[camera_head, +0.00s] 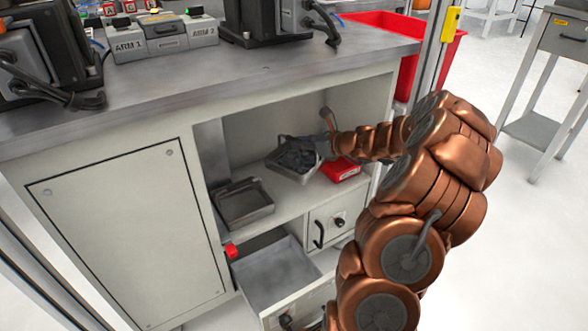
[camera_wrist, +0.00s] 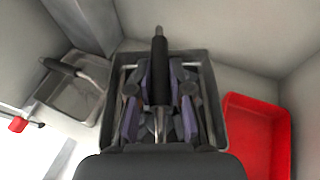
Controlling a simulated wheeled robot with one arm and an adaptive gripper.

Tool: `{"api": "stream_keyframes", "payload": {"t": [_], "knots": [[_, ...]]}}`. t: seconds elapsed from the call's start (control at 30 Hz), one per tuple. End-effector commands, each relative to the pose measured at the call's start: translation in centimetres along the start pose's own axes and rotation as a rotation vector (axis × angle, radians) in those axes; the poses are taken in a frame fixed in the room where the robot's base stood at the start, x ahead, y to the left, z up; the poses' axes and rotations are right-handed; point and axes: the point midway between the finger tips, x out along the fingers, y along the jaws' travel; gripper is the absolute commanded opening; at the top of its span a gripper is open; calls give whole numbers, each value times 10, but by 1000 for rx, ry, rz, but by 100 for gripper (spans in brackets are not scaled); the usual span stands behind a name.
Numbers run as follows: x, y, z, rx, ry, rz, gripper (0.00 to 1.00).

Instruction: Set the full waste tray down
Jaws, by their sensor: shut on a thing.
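The waste tray (camera_head: 281,162) is a grey metal tray inside the open shelf bay of the cabinet, slightly tilted in the head view. It also fills the middle of the wrist view (camera_wrist: 207,72). My gripper (camera_head: 322,147) is at this tray and shut on its dark upright handle (camera_wrist: 159,68). In the wrist view my gripper (camera_wrist: 158,105) covers most of the tray's inside, so its contents cannot be made out. I cannot tell whether the tray's underside touches the shelf.
A second grey tray (camera_head: 243,209), apparently empty, with a bail handle stands left on the shelf (camera_head: 288,202). A red tray (camera_head: 341,170) is close on the right. An open drawer (camera_head: 277,276) juts out below. The worktop (camera_head: 215,68) overhangs the bay.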

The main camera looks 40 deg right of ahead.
Motion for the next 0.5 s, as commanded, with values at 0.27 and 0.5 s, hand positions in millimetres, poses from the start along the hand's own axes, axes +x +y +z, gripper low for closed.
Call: {"api": "stream_keyframes", "payload": {"t": [0.27,0.5], "knots": [[10,0,-28,1,-2,0,0],[22,1,-58,3,0,2,0]]}}
